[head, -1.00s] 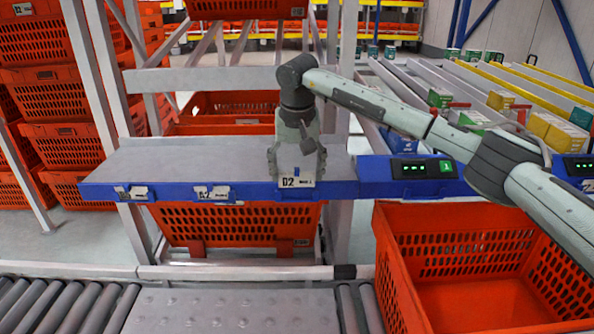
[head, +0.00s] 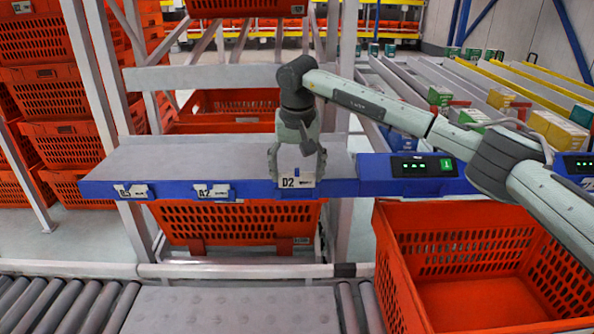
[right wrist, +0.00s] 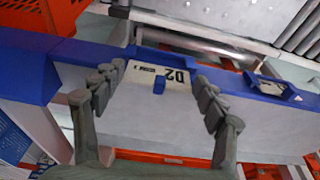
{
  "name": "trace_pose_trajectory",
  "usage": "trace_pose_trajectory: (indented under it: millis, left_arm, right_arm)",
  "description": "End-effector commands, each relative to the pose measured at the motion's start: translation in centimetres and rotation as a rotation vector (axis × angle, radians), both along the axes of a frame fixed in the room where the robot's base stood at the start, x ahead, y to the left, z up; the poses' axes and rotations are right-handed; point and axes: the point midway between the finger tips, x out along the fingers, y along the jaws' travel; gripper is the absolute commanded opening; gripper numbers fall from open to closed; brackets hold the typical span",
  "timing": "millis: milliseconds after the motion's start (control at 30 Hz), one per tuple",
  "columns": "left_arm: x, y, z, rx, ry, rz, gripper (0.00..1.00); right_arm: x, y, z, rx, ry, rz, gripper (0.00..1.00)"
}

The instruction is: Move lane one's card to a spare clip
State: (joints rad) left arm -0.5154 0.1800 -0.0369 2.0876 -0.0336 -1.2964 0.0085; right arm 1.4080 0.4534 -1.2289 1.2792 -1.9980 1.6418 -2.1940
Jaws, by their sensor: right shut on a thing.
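A white card marked D2 (head: 304,181) is at the right end of the blue front rail (head: 240,190), beside a display with a green 1 (head: 446,165). My right gripper (head: 297,168) is shut on this card, its fingers at the card's two sides. In the right wrist view my right gripper (right wrist: 157,78) has the D2 card (right wrist: 150,100) between its fingers, with a small blue tab on the card. I cannot tell whether the card is clear of its clip. Other cards, A2 (head: 213,191) and one at the far left (head: 133,191), sit on the rail. My left gripper is out of view.
A grey shelf (head: 190,160) lies behind the rail. An orange tote (head: 400,270) stands open and empty at front right. A roller conveyor (head: 60,305) runs along the front. Sloped lanes with small boxes (head: 440,96) are at the right. Another clip (right wrist: 270,88) shows in the right wrist view.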

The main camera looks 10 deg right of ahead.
Motion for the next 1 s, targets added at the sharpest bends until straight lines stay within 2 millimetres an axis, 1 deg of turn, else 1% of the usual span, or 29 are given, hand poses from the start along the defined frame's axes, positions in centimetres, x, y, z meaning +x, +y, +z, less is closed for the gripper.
trace_pose_trajectory:
  millis: [1000]
  left_arm:
    - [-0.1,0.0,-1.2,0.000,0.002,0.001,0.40]
  right_arm:
    - [0.0,0.0,-2.5,0.000,0.000,0.000,0.59]
